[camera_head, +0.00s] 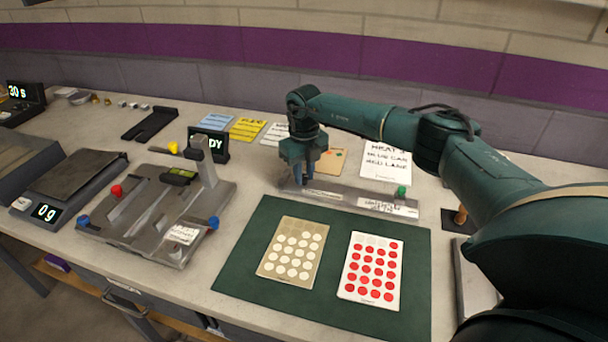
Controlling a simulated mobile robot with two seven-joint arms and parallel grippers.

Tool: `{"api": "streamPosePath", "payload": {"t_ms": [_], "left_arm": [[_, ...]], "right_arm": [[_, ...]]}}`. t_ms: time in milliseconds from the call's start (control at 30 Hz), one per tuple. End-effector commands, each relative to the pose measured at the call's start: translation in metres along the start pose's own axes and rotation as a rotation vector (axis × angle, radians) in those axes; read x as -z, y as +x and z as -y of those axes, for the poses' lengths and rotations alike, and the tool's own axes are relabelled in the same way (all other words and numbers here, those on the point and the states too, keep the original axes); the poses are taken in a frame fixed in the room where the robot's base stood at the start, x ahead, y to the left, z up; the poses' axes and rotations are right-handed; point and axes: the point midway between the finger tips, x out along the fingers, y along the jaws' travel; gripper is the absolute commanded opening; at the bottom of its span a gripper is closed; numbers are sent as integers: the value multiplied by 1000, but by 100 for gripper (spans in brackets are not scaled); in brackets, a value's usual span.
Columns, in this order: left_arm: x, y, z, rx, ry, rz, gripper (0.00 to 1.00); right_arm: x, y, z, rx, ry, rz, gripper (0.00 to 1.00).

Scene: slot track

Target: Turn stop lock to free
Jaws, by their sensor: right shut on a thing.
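My right gripper (303,178) points down at the left end of a long grey slotted bar (340,194). It is shut on a small part there, which the fingers mostly hide. I cannot tell whether that part is the stop lock or which way it is turned. A green knob (402,191) stands at the right end of the bar, above a white label (388,207) too small to read. My left gripper is not in view.
A dark green mat (235,270) with a tan dotted card (292,249) and a red-dotted card (370,266) lies in front. A grey fixture (140,225) with red and blue knobs and a scale (75,175) stand left. Paper signs (385,163) lie behind.

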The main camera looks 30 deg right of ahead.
Motion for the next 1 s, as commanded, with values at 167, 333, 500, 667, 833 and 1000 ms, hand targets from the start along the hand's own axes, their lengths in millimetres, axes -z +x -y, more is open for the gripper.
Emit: {"api": "streamPosePath", "payload": {"t_ms": [167,333,500,667,833,1000], "left_arm": [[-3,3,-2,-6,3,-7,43],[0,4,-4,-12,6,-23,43],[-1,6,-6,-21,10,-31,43],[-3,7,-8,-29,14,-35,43],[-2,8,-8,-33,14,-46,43],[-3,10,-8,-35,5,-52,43]], "right_arm": [[-1,0,0,1,-169,2,0],[-1,0,0,1,-330,3,0],[-1,0,1,2,-491,4,0],[-1,0,1,2,-643,3,0],[-1,0,1,2,-804,3,0],[-1,0,1,2,-960,4,0]]}}
